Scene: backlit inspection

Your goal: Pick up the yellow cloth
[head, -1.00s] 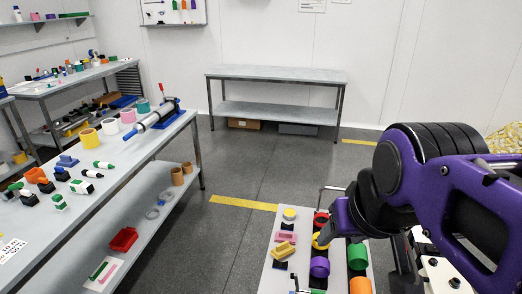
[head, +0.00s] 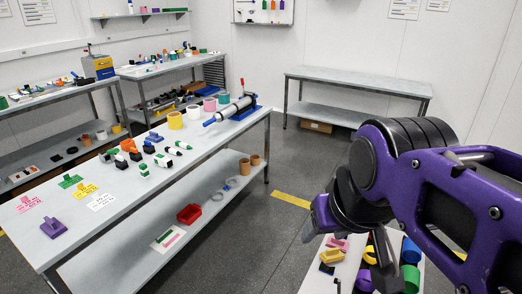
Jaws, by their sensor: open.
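I do not see the yellow cloth in the head view now. My purple and black arm fills the right side, and its links hide what lies behind them. The end of my arm, with my gripper (head: 318,218), shows only in part at the lower left of the black joint, above the floor beside the small low table. Its fingers are hard to make out, and I see nothing held there. It is open.
A long grey workbench (head: 140,200) with cups, tools and colored parts stands at left. A low table (head: 312,283) with colored parts is below my arm. An empty grey table (head: 355,82) stands at the back. Grey floor (head: 285,160) lies between.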

